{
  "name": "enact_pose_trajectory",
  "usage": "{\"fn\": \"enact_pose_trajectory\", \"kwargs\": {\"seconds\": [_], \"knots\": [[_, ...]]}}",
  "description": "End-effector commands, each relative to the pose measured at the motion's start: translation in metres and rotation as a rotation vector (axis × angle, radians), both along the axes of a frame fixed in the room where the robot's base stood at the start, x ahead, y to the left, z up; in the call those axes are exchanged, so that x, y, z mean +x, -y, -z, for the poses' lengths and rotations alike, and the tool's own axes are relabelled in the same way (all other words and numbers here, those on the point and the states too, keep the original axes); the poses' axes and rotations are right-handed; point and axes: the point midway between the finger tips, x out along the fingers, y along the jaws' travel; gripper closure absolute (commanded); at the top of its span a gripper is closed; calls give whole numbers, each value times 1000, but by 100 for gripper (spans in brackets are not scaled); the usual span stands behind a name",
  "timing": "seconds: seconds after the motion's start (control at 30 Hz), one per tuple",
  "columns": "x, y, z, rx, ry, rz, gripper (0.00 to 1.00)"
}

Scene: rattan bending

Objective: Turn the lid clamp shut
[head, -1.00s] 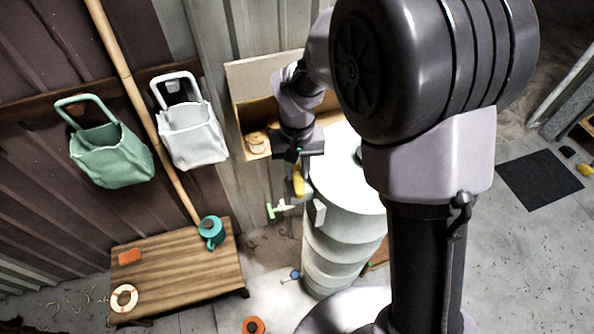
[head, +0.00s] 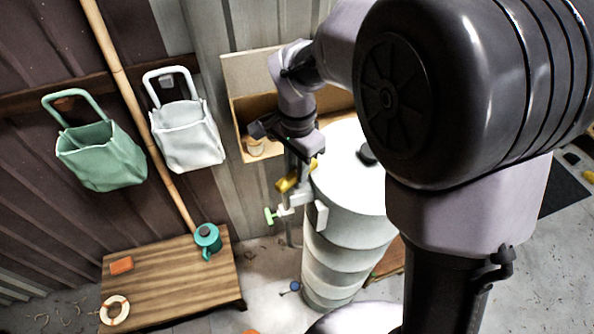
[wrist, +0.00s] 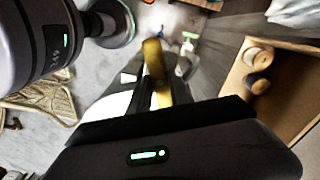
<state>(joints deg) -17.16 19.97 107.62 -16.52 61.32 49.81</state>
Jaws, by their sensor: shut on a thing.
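The lid clamp (head: 289,182) shows as a yellow handle at the left rim of the tall white drum (head: 345,235). It is tilted in the head view. My gripper (head: 297,170) reaches down over the handle from above and is shut on it. In the wrist view the yellow handle (wrist: 154,60) stands between and beyond the dark fingers (wrist: 152,95), which hide its lower part. The drum's round lid (head: 345,185) lies flat on top, with a dark knob (head: 367,155).
A green-handled valve (head: 271,215) sticks out left of the drum, below the clamp. A low wooden table (head: 170,275) with a teal can (head: 208,238) is at left. Two bags (head: 100,158) (head: 187,135) hang on the wall.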

Motion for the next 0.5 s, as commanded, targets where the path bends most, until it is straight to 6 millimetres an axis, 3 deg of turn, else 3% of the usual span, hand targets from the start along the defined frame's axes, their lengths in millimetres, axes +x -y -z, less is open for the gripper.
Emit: {"fn": "enact_pose_trajectory", "kwargs": {"seconds": [0.5], "knots": [[0, 0, 1, 0, 1, 357, 100]]}}
